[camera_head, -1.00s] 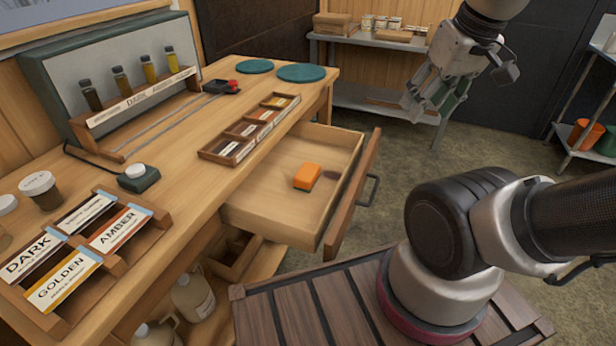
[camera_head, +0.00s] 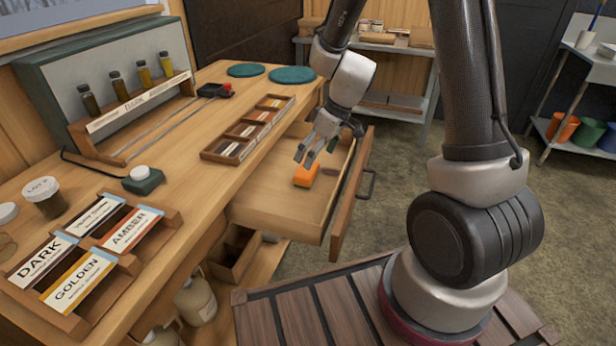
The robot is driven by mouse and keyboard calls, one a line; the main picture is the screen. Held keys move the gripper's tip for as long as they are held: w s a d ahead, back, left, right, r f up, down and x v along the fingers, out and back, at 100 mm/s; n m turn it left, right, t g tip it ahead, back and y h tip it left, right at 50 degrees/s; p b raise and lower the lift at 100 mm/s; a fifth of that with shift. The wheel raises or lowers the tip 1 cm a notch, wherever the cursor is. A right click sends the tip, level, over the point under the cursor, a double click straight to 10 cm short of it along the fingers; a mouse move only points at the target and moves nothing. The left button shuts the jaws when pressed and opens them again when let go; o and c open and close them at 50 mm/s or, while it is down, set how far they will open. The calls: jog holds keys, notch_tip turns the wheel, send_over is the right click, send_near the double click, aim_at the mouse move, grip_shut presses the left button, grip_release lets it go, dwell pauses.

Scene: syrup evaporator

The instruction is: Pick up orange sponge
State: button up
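The orange sponge (camera_head: 305,175) is a small orange block lying in the open wooden drawer (camera_head: 272,203) under the workbench. My gripper (camera_head: 305,160) points down over the drawer, with its fingers spread apart just above and behind the sponge in the picture. The fingertips overlap the sponge's far edge in view. I cannot tell whether they touch it. Nothing is held between the fingers.
A sectioned label tray (camera_head: 205,155) sits on the benchtop edge beside the drawer. The drawer front (camera_head: 350,195) with its handle stands out over the floor. A darker item (camera_head: 331,171) lies near it. Two teal discs (camera_head: 292,75) lie at the bench's far end.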

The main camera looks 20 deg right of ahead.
aim_at(307, 174)
jog(key=shift+w+r+n+t, duration=0.2)
jog(key=shift+w+n+t, duration=0.1)
jog(key=shift+w+n, duration=0.35)
jog(key=shift+w+d+f+n, duration=0.1)
jog(key=shift+w+n, duration=0.2)
jog(key=shift+n, duration=0.45)
jog(key=x, duration=0.4)
jog(key=d+x, duration=0.1)
jog(key=x, duration=0.1)
jog(key=shift+s+a+f, duration=0.15)
jog(key=shift+f, duration=0.3)
jog(key=shift+a+f, duration=0.2)
jog(key=shift+f, duration=0.3)
jog(key=c, duration=1)
